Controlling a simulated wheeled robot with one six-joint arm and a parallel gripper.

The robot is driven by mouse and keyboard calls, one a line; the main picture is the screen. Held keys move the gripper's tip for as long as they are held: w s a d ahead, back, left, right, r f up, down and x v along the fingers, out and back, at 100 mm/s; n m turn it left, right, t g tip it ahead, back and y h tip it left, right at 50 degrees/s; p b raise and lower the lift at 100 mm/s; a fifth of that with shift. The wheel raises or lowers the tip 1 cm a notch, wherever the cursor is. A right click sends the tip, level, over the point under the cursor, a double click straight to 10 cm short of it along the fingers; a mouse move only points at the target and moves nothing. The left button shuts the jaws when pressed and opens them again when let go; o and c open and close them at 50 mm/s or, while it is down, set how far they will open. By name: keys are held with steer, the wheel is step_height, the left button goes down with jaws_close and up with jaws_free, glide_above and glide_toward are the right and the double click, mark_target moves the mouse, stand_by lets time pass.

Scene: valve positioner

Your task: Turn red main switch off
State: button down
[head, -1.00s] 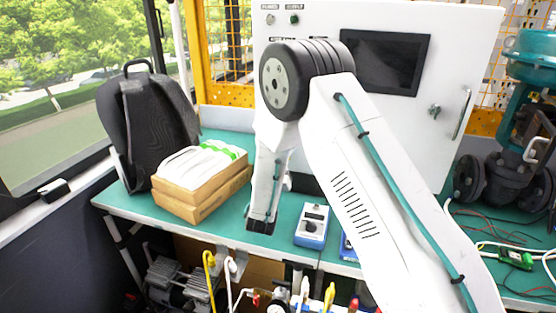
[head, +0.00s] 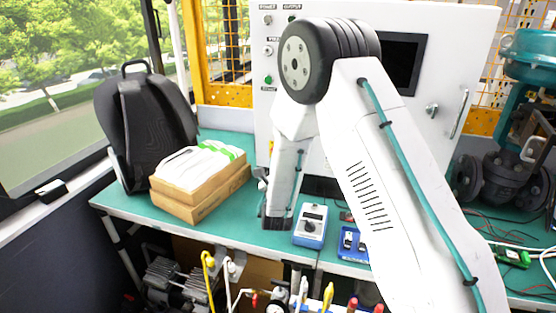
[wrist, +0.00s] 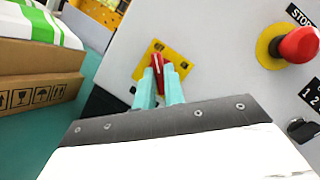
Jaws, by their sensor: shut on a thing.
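The red main switch (wrist: 157,61) has a red handle on a yellow plate (wrist: 178,66), low on the white cabinet face. In the wrist view, the teal fingers of my gripper (wrist: 158,76) are closed on either side of the red handle and grip it. The handle looks roughly upright in that picture, with its lower part hidden between the fingers. In the head view my arm hides most of the gripper and the switch.
A red stop button (wrist: 298,45) on a yellow ring and a black knob (wrist: 302,131) are to the right on the cabinet (head: 446,60). Cardboard boxes (head: 205,206) lie to the left on the green bench. A blue meter (head: 310,227) stands near the bench's front edge.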

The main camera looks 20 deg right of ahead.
steer(key=shift+d+f, duration=0.1)
stand_by(0.3)
steer(key=c, duration=1.5)
jaws_free()
steer(key=shift+s, duration=0.1)
steer(key=v, duration=0.7)
steer(key=shift+s, duration=0.3)
